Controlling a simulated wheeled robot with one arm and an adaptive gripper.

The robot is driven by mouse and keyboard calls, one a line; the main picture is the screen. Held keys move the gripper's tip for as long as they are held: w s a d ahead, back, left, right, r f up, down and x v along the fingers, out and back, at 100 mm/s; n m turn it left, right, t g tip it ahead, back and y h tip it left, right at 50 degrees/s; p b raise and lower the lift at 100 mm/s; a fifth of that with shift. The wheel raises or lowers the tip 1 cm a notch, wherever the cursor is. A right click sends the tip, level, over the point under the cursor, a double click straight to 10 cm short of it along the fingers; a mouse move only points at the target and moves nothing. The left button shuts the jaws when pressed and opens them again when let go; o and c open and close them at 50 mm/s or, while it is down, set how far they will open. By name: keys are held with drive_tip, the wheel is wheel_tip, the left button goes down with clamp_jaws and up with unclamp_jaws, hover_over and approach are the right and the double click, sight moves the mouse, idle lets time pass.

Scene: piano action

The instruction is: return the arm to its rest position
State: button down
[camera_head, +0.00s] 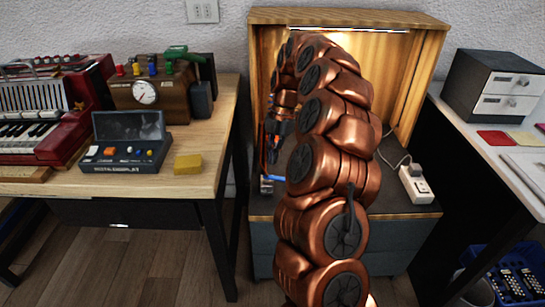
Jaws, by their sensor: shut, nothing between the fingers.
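My copper-coloured arm (330,165) rises from the bottom of the view, arches over at the top and comes down on its far left side. My gripper (272,152) is small and dark at the end of the arm, low inside the wooden cabinet (415,75). It is shut, and I see nothing held in it. Part of the wrist and whatever lies behind the arm are hidden by my own arm links.
Right, a white table (480,135) bears a drawer unit (495,85). A power strip (416,184) lies on the cabinet's base.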

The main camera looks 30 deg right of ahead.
drive_tip(key=s+a+r+m+p, duration=0.3)
drive_tip(key=s+a+r+p, duration=0.15)
drive_tip(key=r, duration=0.25)
drive_tip(key=s+a+r+m+h+p, duration=0.1)
drive_tip(key=s+a+r+m+p, duration=0.2)
drive_tip(key=a+r, duration=0.35)
drive_tip(key=s+a+r+m+p, duration=0.2)
drive_tip(key=s+a+r+p, duration=0.25)
drive_tip(key=r+p, duration=0.2)
drive_tip(key=s+a+r+m+h+p, duration=0.1)
drive_tip(key=s+r+m+p, duration=0.2)
drive_tip(key=s, duration=0.4)
drive_tip(key=s+a+r+m+p, duration=0.1)
drive_tip(key=s+r+m+p, duration=0.2)
drive_tip(key=s+m+p, duration=0.2)
drive_tip(key=s+a+r+m+h+p, duration=0.1)
drive_tip(key=s+r+m+p, duration=0.2)
drive_tip(key=s, duration=0.7)
drive_tip(key=m+p, duration=0.2)
drive_tip(key=m, duration=0.1)
drive_tip(key=shift+r+h, duration=0.25)
drive_tip(key=shift+h, duration=0.05)
drive_tip(key=shift+s+a, duration=0.1)
drive_tip(key=shift+s, duration=0.05)
